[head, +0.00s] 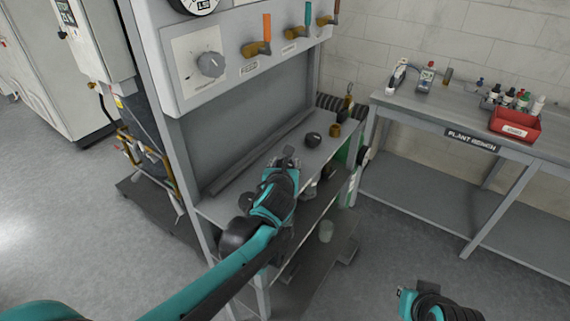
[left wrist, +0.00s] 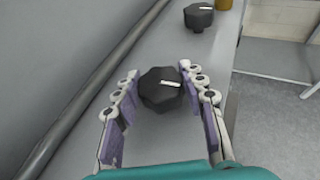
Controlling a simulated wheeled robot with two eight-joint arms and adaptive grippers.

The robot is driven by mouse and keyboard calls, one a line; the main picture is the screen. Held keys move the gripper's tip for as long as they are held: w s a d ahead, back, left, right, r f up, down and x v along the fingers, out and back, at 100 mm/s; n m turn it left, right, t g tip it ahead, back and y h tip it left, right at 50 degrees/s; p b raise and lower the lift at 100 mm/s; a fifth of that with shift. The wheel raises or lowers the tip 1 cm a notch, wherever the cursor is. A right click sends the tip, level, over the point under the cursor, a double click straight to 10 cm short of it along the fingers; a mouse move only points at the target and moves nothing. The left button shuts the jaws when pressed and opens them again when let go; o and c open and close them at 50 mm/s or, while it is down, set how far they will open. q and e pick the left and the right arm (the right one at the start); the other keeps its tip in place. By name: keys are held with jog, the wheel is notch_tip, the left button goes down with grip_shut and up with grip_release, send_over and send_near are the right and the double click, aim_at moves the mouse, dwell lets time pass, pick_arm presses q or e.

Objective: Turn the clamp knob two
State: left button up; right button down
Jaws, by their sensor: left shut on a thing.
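A black faceted knob with a white mark (left wrist: 161,90) stands on the grey shelf, between the fingers of my left gripper (left wrist: 160,92). The fingers are shut on its two sides. In the head view my left gripper (head: 285,163) is over the shelf's near part and largely hides this knob. A second black knob with a white mark (left wrist: 199,17) stands farther along the shelf, apart from the gripper; it also shows in the head view (head: 312,139). No label tells which is knob two. My right gripper (head: 406,298) is low at the bottom right, away from the rack; its jaw state is unclear.
The rack's shelf (head: 222,207) has a long raised bar along its back. A brass fitting (head: 335,130) stands beyond the second knob. Above are a dial panel (head: 210,64) and several coloured-handle valves. A plant bench (head: 440,104) with a red tray (head: 515,124) stands right.

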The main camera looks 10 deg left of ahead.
pick_arm(q)
jog(key=n+y, duration=0.1)
jog(key=y, duration=0.1)
jog(key=n+g+y, duration=0.1)
jog(key=n, duration=0.1)
jog(key=shift+d+y+p, duration=0.2)
jog(key=shift+y+p, duration=0.15)
jog(key=shift+y, duration=0.05)
jog(key=n+g+y, duration=0.4)
jog(key=n, duration=0.2)
jog(key=shift+w+g+y+p, duration=0.1)
jog(key=shift+g+y+p, duration=0.2)
jog(key=shift+y+p, duration=0.1)
jog(key=n+g+y+p, duration=0.1)
jog(key=n+g+y, duration=0.1)
jog(key=n+g, duration=0.1)
jog(key=shift+n+g, duration=0.3)
jog(key=shift+f+n+g+y+p, duration=0.1)
jog(key=shift+n+g+y+p, duration=0.2)
jog(key=shift+n+g+p, duration=1.3)
jog(key=shift+n+g+b, duration=0.5)
jog(key=shift+g+b, duration=0.2)
jog(key=shift+g, duration=0.2)
jog(key=o, duration=1.2)
jog(key=shift+a, duration=0.1)
notch_tip(320, 180, up, 10)
